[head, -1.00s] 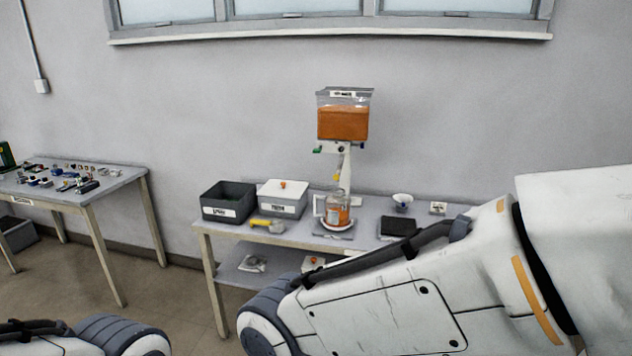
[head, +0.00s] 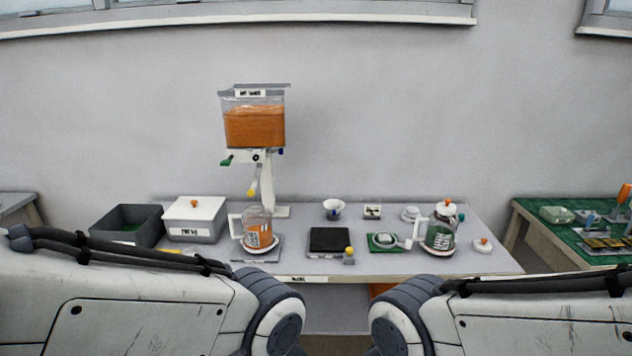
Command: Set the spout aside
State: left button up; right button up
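On the bench, a clear hopper (head: 254,125) with orange contents stands on a white stand. A pale spout with a yellow tip (head: 252,191) hangs below it, over a clear jar (head: 258,228) with a white handle and orange contents. I cannot tell whether this is the spout the task means. A second handled jar (head: 440,234) with dark green contents and a white lid with an orange knob stands at the right. Both my arms cross the lower part of the view, but neither gripper shows.
A dark open bin (head: 127,241) and a white-lidded box (head: 194,219) stand at the left. A black pad (head: 329,240), a white cup (head: 333,208) and a green mat (head: 384,249) lie mid-bench. A green-topped table (head: 585,238) is at the right.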

aim_at(251, 192)
jog(key=z, duration=0.3)
jog(key=i, duration=0.85)
jog(key=z, duration=0.05)
